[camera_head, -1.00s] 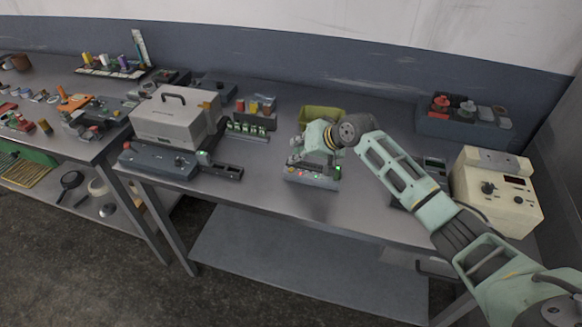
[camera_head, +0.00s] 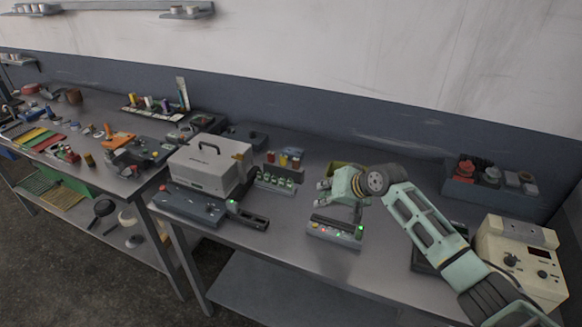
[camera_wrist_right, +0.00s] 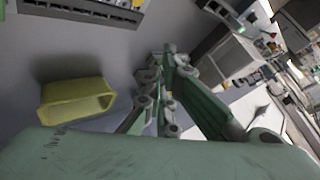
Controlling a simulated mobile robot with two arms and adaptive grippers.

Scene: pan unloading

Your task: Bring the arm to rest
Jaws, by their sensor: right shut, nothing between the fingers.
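My right arm comes in from the right over the workbench. My right gripper (camera_head: 325,191) is shut and empty, held above the bench behind a small grey panel with lit buttons (camera_head: 335,231). In the right wrist view the fingers of the right gripper (camera_wrist_right: 169,55) are together with nothing between them. A yellow-green bin (camera_wrist_right: 75,100) lies beside the gripper in that view; in the head view it is mostly hidden behind the gripper. My left gripper is not in view.
A grey case with a handle (camera_head: 207,166) stands left of the gripper. Between them is a small rack with several green items (camera_head: 275,181). A cream instrument box (camera_head: 522,262) stands near my arm at the right. The bench front around the button panel is clear.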

